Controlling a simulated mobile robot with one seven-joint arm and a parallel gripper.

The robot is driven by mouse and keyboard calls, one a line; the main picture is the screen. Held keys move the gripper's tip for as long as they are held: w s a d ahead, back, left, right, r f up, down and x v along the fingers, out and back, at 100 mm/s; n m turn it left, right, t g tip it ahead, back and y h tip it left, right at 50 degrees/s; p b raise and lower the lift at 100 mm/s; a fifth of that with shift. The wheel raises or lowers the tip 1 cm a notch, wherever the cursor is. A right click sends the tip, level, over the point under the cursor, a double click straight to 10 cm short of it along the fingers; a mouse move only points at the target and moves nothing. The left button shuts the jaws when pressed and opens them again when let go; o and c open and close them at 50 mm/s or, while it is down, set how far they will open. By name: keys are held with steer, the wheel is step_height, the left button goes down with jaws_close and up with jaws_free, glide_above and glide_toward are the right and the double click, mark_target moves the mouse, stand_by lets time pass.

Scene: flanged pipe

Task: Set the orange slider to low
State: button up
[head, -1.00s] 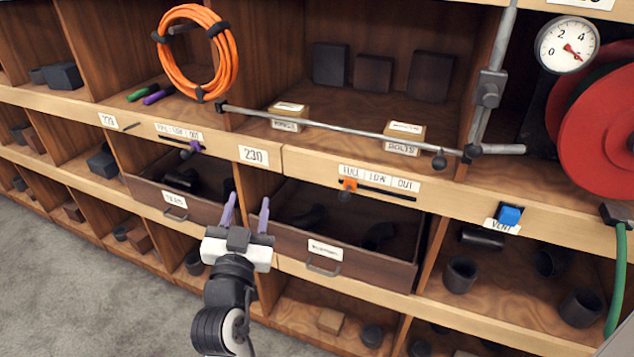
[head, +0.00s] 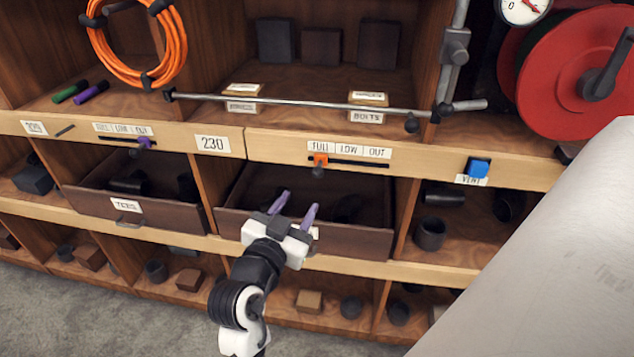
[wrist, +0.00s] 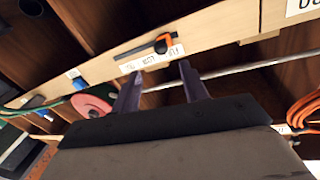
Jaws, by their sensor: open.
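The orange slider (head: 320,160) sits at the left end of its dark slot, under the FULL part of the FULL/LOW/OUT label (head: 349,149). A dark knob hangs just below it. In the wrist view, turned nearly upside down, the orange slider (wrist: 170,40) shows beyond my fingertips, at the FULL end of the label. My gripper (head: 297,205) is open and empty, with two purple fingers pointing up, below the slider and in front of the open drawer. It also shows in the wrist view (wrist: 162,70). The fingers appear apart from the slider.
A similar purple slider (head: 145,143) is on the left. A grey rod (head: 300,104) crosses above the shelf edge. A blue VENT switch (head: 478,168) and red reel (head: 575,75) are to the right. The open drawer (head: 350,238) juts out below. A pale surface fills the lower right.

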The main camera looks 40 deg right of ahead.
mark_target(316, 175)
steer(key=p+x, duration=0.3)
steer(key=x, duration=0.7)
steer(key=shift+d+r, duration=0.1)
steer(key=shift+w+d, duration=0.4)
steer(key=shift+d, duration=0.2)
steer(key=shift+c, duration=0.3)
jaws_close()
